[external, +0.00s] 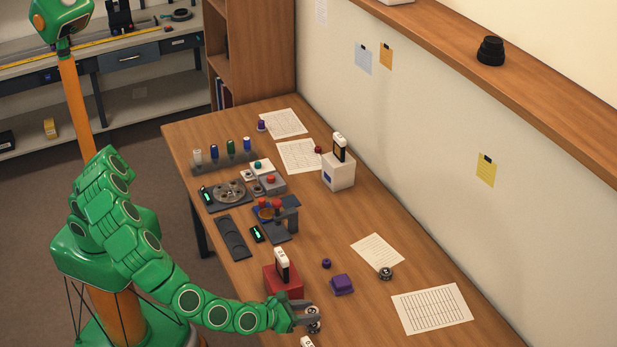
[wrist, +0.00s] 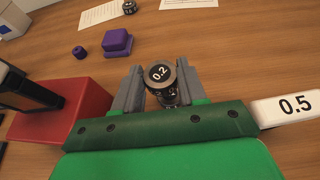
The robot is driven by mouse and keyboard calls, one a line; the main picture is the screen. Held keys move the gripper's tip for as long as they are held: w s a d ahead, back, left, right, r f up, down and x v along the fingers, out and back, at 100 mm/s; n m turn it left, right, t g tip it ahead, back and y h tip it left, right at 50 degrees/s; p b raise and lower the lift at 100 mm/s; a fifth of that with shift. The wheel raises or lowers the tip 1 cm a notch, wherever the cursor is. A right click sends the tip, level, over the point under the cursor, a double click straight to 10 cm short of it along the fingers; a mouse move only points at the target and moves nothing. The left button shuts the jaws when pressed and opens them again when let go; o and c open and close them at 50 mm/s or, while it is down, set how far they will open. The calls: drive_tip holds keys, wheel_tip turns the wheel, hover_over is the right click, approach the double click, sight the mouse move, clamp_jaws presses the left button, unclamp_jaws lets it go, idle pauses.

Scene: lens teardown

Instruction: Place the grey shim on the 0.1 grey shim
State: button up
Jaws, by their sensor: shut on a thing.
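My gripper (external: 305,313) is low over the near end of the table. In the wrist view my gripper (wrist: 160,78) is shut on a round grey shim (wrist: 160,73) with a dark top marked 0.2. Another round metallic piece (wrist: 168,99) shows just below it, partly hidden; I cannot tell whether they touch. In the external view this round stuff (external: 314,326) is small beside the fingers. Another small round dark piece (external: 386,273) with a pale marking lies by a paper, also at the top of the wrist view (wrist: 129,7). No 0.1 marking is readable.
A red block (external: 283,281) with a black-and-white device stands left of my gripper. A white tag marked 0.5 (wrist: 295,105) is close on the right in the wrist view. A purple block (external: 342,285) and small purple knob (external: 326,263) lie beyond.

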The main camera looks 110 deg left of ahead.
sight(308, 327)
drive_tip(key=shift+w+f, duration=0.25)
drive_tip(key=shift+f, duration=0.3)
drive_tip(key=shift+d+f, duration=0.1)
drive_tip(key=shift+f, duration=1.1)
drive_tip(key=shift+f, duration=0.1)
drive_tip(key=o, duration=1)
drive_tip(key=shift+o, duration=0.2)
